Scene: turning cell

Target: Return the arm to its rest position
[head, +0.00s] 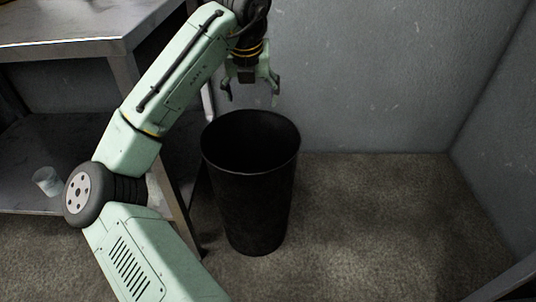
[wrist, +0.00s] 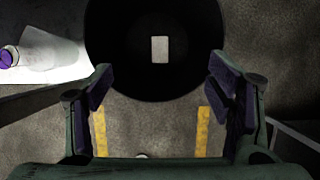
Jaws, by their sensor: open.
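My arm reaches up from the bottom of the head view and bends over to the right. My gripper (head: 251,96) hangs fingers down above the mouth of a black bin, near its back rim. In the wrist view my gripper (wrist: 160,70) has its two fingers wide apart with nothing between them. The black bin (head: 252,205) stands upright on the floor. Its dark opening (wrist: 125,75) lies below and ahead of the fingers in the wrist view. A small pale rectangular piece (wrist: 160,49) shows inside the bin.
A metal bench (head: 60,42) stands at the left, close to my arm. Its lower shelf (head: 25,150) holds a translucent cup (head: 47,181). A grey wall (head: 370,80) is behind the bin. The floor (head: 380,220) to the bin's right is clear.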

